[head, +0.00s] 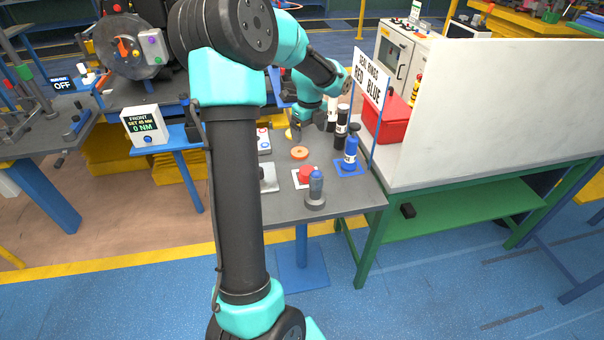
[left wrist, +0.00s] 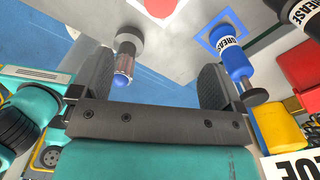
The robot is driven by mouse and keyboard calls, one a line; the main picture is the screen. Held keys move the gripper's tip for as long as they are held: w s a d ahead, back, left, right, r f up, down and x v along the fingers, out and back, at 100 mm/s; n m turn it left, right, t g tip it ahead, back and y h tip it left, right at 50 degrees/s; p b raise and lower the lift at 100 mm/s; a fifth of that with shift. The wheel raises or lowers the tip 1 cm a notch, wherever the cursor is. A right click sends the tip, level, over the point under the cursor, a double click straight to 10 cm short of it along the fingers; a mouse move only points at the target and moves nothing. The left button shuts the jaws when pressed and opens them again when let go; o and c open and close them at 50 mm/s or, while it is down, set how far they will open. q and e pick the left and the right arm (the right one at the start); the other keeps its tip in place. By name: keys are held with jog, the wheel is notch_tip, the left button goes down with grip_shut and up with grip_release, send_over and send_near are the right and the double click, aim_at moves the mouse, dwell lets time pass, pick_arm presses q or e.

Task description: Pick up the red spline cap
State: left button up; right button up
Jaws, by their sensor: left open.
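The red spline cap (head: 306,174) sits on a white square marker on the small grey table (head: 285,211) in the head view. In the left wrist view, a red round thing (left wrist: 158,7), which looks like the cap, is cut by the top edge. My left gripper (left wrist: 155,68) is open, with nothing held between its fingers. In the head view it is partly hidden by my wrist, above the back of the small table and apart from the cap. A clear cylinder with a blue end (left wrist: 124,60) shows near the left finger. My right gripper is not in view.
A blue grease bottle (head: 351,150) stands right of the cap, with black bottles (head: 341,128) behind. The grey-based cylinder (head: 316,190) is close in front of the cap. An orange disc (head: 299,153) lies behind it. A sign (head: 371,76) and red bin (head: 386,120) stand right.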

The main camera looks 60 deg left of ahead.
pick_arm(q)
send_over(308, 171)
notch_tip(308, 171, down, 12)
jog(key=shift+w, duration=0.1)
dwell(0.6)
jog(key=shift+a+f, duration=0.1)
jog(key=shift+f, duration=2.55)
jog(key=c, duration=1)
jog(key=shift+o, duration=0.2)
